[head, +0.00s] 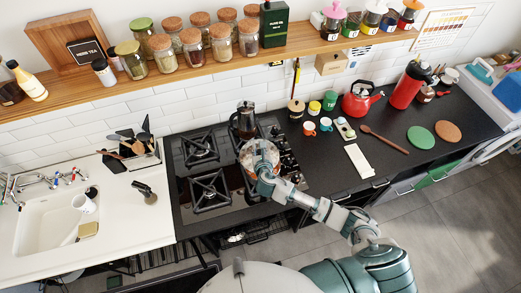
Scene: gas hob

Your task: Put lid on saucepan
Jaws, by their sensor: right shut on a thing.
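A round, copper-coloured saucepan (257,151) is on the right side of the black gas hob, at the front burner. A pale, glassy round surface that looks like the lid (262,147) shows at its top; I cannot tell whether it rests on the rim or is held just above it. My right gripper (264,172) reaches in from the lower right and is shut at this spot, apparently on the lid. Its fingers and the grip are too small to make out, and it hides the near side of the saucepan. My left gripper is not in view.
A dark coffee pot (244,122) stands just behind the saucepan. The hob's left burners (209,191) are empty. Control knobs (289,162) lie to the right. Cups, a red kettle (359,101) and a wooden spoon (383,138) are on the right counter. A jar-lined shelf (170,77) runs above.

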